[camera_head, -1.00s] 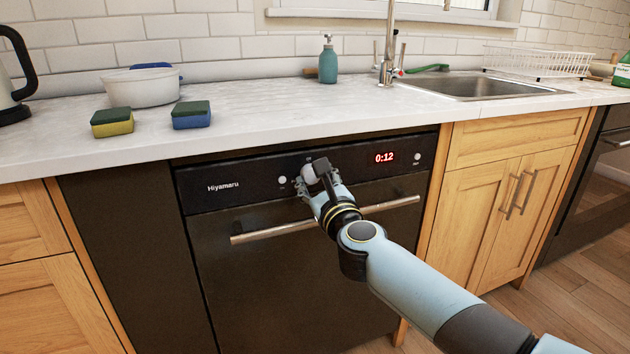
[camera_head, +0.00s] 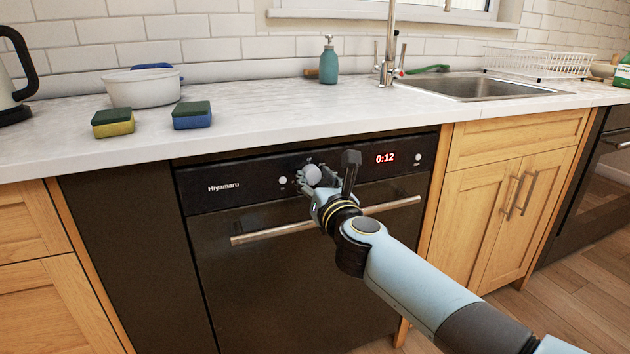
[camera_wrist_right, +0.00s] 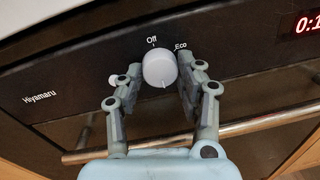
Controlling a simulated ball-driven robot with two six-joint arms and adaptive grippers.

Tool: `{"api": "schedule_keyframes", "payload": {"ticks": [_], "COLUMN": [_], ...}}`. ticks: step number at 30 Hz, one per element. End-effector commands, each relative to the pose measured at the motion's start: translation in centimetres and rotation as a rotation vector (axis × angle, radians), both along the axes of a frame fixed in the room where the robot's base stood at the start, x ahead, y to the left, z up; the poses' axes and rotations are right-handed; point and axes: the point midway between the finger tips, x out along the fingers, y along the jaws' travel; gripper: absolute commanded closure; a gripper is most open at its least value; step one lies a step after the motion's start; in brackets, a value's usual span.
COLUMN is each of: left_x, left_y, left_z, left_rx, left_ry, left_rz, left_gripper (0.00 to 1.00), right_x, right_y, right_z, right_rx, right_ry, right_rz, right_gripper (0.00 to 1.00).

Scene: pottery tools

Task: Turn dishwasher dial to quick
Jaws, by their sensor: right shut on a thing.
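The dishwasher (camera_head: 300,270) is black, with a panel that reads "Hiyamaru" and a red 0:12 display (camera_head: 385,158). Its round white dial (camera_head: 313,170) is on the panel, left of the display; it also shows in the right wrist view (camera_wrist_right: 159,68). There, "Off" is printed above the dial and "Eco" at its upper right. A short mark on the dial points downward. No "quick" label is visible. My right gripper (camera_wrist_right: 167,76) is shut on the dial, one finger on each side. My left gripper is not in view.
The dishwasher's bar handle (camera_head: 262,231) runs just below my right gripper. The counter (camera_head: 270,115) overhangs the panel and holds two sponges (camera_head: 192,115), a white pot (camera_head: 140,88) and a soap bottle (camera_head: 328,64). A small white button (camera_head: 283,181) sits left of the dial.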

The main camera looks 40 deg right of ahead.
Motion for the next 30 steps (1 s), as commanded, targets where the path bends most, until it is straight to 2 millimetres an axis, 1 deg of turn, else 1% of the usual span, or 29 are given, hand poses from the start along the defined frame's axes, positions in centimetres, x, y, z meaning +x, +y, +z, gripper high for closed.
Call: {"api": "schedule_keyframes", "payload": {"ticks": [1,11,12,16,17,26,29,30], "left_x": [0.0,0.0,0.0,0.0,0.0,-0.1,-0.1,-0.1], "left_y": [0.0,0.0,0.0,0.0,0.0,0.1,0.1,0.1], "left_z": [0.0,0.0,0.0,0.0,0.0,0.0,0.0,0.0], "left_rx": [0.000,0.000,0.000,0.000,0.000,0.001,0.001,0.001], "left_ry": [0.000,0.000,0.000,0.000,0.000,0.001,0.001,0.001], "left_rz": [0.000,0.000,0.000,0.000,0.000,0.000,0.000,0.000], "left_gripper": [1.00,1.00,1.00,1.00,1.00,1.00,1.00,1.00], "right_x": [-0.1,-0.1,-0.1,0.0,0.0,-0.3,-1.3,-2.0], "right_y": [0.0,0.0,0.0,0.0,0.0,0.1,0.4,0.6], "right_z": [-0.2,-0.2,-0.2,-0.2,-0.2,-0.1,-0.2,-0.2], "right_rx": [0.004,0.005,0.005,0.004,0.004,0.003,0.004,0.003], "right_ry": [0.003,0.003,0.003,0.002,0.002,0.001,0.002,0.002], "right_rz": [0.000,0.000,0.000,0.001,0.001,0.000,0.001,0.000], "right_gripper": [0.96,0.96,0.60,0.43,0.40,0.40,0.40,0.40]}}
